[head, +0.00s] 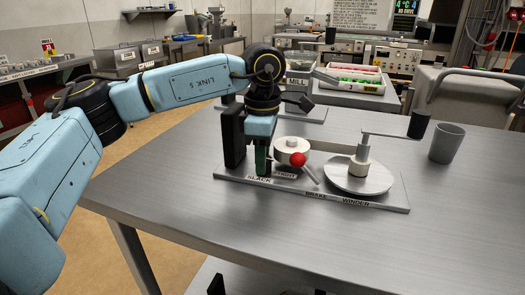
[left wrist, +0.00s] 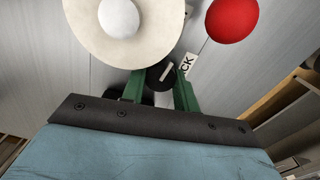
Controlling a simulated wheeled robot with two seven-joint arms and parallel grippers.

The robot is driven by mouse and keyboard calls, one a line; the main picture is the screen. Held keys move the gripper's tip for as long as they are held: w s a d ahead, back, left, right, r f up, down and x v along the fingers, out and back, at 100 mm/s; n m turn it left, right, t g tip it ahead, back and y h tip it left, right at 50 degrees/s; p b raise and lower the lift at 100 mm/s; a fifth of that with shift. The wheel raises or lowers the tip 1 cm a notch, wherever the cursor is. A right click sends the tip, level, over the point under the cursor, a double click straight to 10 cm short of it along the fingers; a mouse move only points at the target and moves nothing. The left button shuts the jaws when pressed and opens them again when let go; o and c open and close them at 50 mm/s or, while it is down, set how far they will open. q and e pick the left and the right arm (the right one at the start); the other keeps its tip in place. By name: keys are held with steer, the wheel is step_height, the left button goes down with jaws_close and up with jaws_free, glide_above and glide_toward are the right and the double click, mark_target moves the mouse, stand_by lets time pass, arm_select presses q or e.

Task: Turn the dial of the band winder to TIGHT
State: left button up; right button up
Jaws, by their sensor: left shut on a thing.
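The band winder (head: 390,200) is a grey plate on the table, with labels SLACK (head: 259,179), TIGHT (head: 286,174), BRAKE and WINDER. My left gripper (head: 263,168) points down at its left end, above the SLACK label. In the left wrist view its green fingers (left wrist: 160,88) are shut on the dial (left wrist: 160,76), a small black knob with a white pointer line. In the head view the fingers mostly hide the dial. My right gripper is not in view.
A red ball knob (head: 298,159) on the brake lever and a pale drum (head: 291,150) stand close right of the gripper. Further right are a round turntable (head: 358,178), a crank with a black handle (head: 418,124) and a grey cup (head: 447,143). The table front is clear.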

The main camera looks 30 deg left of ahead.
arm_select(q)
steer(key=shift+n, duration=0.9)
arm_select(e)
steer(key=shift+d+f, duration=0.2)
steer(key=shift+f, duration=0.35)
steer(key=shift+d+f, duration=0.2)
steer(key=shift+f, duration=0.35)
arm_select(q)
steer(key=o, duration=1)
steer(key=shift+r+p, duration=0.2)
steer(key=shift+p, duration=0.1)
steer(key=shift+r, duration=0.4)
steer(key=shift+r+p, duration=1.85)
steer(key=shift+r, duration=4.25)
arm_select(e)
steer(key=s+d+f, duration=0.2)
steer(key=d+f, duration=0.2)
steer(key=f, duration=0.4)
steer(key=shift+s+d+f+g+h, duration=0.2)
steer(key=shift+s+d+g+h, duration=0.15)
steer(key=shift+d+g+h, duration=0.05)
